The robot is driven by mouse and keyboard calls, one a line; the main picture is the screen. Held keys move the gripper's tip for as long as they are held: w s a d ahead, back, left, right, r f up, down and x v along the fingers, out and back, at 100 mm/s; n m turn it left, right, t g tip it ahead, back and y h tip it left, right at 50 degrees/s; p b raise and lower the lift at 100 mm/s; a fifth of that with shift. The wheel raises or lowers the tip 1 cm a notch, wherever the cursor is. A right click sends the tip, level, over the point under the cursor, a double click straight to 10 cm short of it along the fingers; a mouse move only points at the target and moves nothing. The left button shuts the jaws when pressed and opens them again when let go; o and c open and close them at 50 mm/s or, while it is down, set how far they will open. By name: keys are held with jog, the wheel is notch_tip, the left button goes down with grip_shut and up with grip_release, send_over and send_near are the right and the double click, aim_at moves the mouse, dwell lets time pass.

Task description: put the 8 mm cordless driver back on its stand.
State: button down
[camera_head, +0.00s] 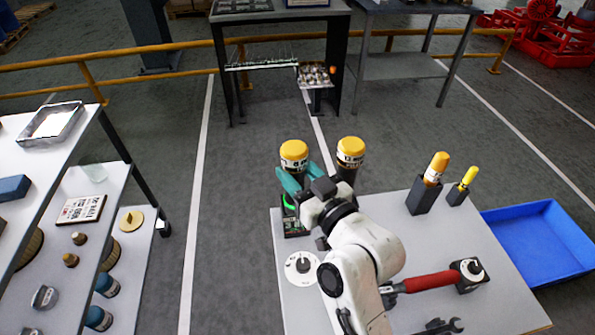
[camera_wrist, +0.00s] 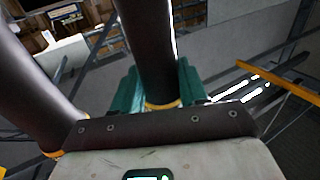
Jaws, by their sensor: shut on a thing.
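The 8 mm cordless driver (camera_head: 293,150) has a yellow cap and a dark body; its label seems to show an 8. My gripper (camera_head: 300,177) has teal fingers shut around its body. In the wrist view the dark body (camera_wrist: 147,45) stands between the fingers (camera_wrist: 158,90). Below is a dark stand (camera_head: 293,229) with a green light and white print, at the table's far left corner. The driver looks roughly upright over it; my gripper hides whether they touch. A second yellow-capped driver (camera_head: 350,150) stands close to the right, also in the wrist view (camera_wrist: 35,75).
The grey table (camera_head: 440,240) also bears a white dial disc (camera_head: 301,267), a red-handled wrench (camera_head: 430,282) and two dark holders with yellow-topped tools (camera_head: 436,170), (camera_head: 467,180). A blue bin (camera_head: 545,240) is at right. A shelf (camera_head: 62,180) stands left, across a floor gap.

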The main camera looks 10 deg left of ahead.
jog(key=shift+f+b, duration=0.3)
jog(key=shift+b, duration=0.05)
jog(key=c, duration=0.9)
grip_release()
jog(key=o, duration=0.4)
jog(key=shift+f, duration=0.15)
jog(key=b+v, duration=0.2)
jog(key=v, duration=0.8)
jog(key=shift+s+d, duration=0.25)
jog(key=shift+s, duration=0.05)
